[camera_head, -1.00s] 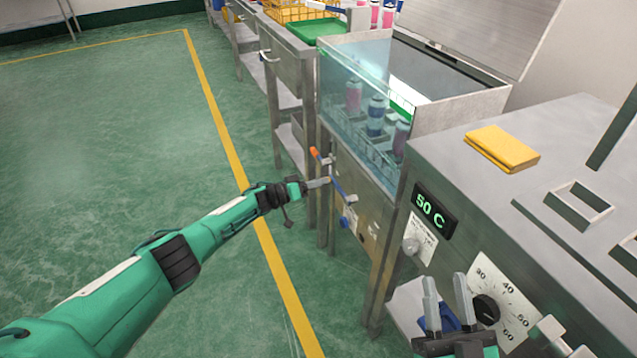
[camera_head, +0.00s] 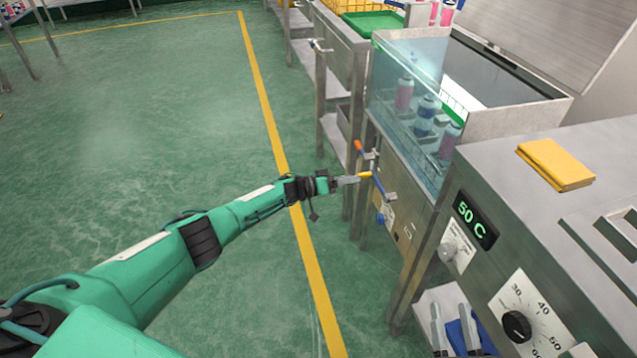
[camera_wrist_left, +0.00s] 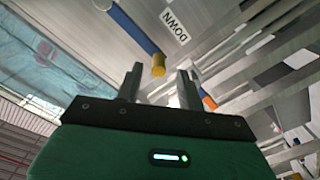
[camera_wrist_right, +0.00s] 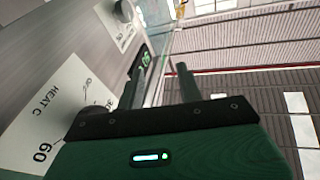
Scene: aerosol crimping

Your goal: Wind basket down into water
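The wire basket (camera_head: 428,146) sits inside the glass-fronted water tank (camera_head: 395,62) and holds pink and blue cans (camera_head: 427,115). The water level is not clear. On the tank's front is a blue crank arm (camera_head: 379,185) with a yellow grip (camera_head: 365,175). My left gripper (camera_head: 350,180) is at this grip. In the left wrist view the yellow grip's end (camera_wrist_left: 158,66) shows between and beyond my open fingertips (camera_wrist_left: 158,80), and I cannot tell whether they touch it.
A "DOWN" label (camera_wrist_left: 174,22) is near the crank. An orange-tipped lever (camera_head: 358,147) is just above the grip. The cabinet (camera_head: 510,165) with the "50 C" display (camera_head: 474,219) and dial (camera_head: 517,327) stands at right, a yellow cloth (camera_head: 556,164) on top. The floor at left is clear.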

